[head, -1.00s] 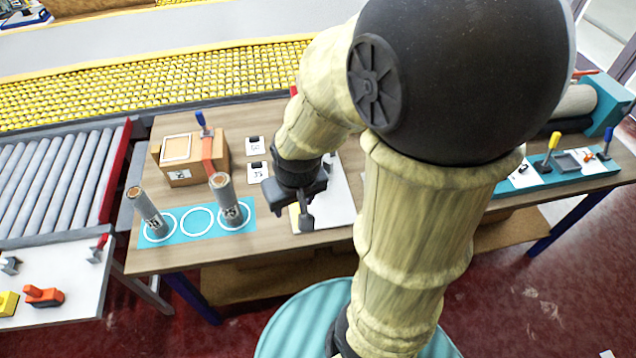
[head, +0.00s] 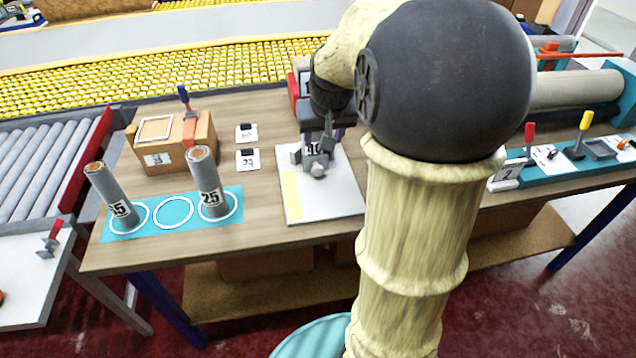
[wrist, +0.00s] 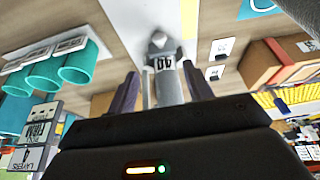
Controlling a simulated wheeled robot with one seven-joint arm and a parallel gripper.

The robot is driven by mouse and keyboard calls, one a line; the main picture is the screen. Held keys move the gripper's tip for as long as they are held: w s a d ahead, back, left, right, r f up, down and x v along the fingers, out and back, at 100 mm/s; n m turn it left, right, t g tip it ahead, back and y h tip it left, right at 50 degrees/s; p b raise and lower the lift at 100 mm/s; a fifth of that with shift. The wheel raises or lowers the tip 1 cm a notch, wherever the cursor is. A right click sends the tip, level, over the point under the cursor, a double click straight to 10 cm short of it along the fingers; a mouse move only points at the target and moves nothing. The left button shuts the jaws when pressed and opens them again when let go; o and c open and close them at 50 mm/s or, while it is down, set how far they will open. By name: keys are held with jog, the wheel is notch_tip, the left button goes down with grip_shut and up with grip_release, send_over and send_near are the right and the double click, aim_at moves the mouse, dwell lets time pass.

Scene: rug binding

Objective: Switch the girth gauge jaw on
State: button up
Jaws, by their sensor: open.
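The girth gauge seems to be the white plate (head: 345,195) with a yellow strip, on the wooden table. Small grey metal blocks stand on it, with a pale knob (head: 318,170) at the front. A grey piece labelled 40 (wrist: 165,84) stands there; I cannot tell whether it is a roll or part of the gauge. My gripper (head: 320,140) is over the back of the plate. Its fingers (wrist: 160,70) are open on either side of the 40 piece in the wrist view, with gaps visible. My arm hides the table to the right, and no gauge switch is clearly identifiable.
A teal strip with red (head: 529,132) and yellow (head: 586,121) levers lies at right.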

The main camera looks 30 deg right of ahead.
aim_at(318, 169)
jog(key=shift+d, duration=0.15)
jog(key=shift+w, duration=0.1)
jog(key=b+x, duration=0.2)
jog(key=x, duration=1.5)
jog(key=shift+w+d+f, duration=0.1)
jog(key=shift+f, duration=0.05)
jog(key=shift+c, duration=0.2)
grip_shut()
